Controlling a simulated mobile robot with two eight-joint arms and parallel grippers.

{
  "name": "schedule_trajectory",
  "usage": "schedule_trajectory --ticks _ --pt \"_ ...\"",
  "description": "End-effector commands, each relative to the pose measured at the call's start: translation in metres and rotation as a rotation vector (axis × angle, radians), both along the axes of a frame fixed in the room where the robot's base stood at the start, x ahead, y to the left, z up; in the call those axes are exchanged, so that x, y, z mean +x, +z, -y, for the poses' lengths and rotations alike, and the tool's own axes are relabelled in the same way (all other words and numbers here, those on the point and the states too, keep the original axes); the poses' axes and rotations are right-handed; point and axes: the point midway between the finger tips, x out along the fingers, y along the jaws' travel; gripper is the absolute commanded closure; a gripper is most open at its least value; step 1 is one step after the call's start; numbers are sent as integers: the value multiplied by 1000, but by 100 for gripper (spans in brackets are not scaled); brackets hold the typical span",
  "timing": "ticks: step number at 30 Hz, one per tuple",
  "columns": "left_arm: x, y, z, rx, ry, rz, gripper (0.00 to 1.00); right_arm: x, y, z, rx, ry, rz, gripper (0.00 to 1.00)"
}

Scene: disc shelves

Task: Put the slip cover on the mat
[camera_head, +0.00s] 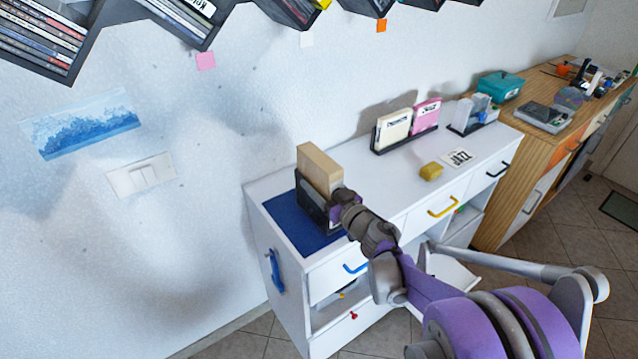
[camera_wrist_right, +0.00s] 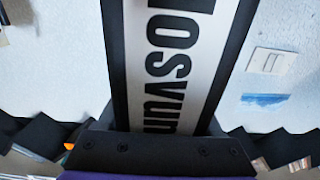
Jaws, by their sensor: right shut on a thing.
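The slip cover (camera_head: 320,168) is a tan box standing upright over the blue mat (camera_head: 283,219), at the left end of the white cabinet top. A dark part surrounds its lower end; I cannot tell whether it belongs to the box or to my gripper. My right gripper (camera_head: 333,203) is shut on the slip cover from the front right. In the right wrist view a dark-edged white panel with large black letters (camera_wrist_right: 172,60) fills the middle, close to the dark gripper body. Whether the underside touches the mat is hidden. My left gripper is not in view.
A cream box (camera_head: 393,129) and a pink box (camera_head: 427,113) stand in a black holder farther right. Wall shelves with discs (camera_head: 40,40) hang above.

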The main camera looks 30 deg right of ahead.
Motion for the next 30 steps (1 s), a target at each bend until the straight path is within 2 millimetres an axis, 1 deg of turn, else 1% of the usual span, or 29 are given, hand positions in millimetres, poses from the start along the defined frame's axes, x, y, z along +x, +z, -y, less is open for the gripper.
schedule_trajectory --ticks 6,7,11,12,20,23,26,30 --pt "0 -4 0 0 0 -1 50 0 -4 0 1 0 0 100" --pt "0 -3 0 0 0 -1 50 0 -4 0 0 0 0 30" --pt "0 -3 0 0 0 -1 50 0 -3 0 0 0 0 6" --pt "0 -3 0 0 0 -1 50 0 -3 0 0 0 0 3" --pt "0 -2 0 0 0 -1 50 0 -2 0 0 0 0 3" --pt "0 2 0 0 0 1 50 -1 2 0 0 -1 1 3" --pt "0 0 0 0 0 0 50 -15 1 2 -1 -2 1 3" --pt "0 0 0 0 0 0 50 -45 0 4 -1 -3 0 3"
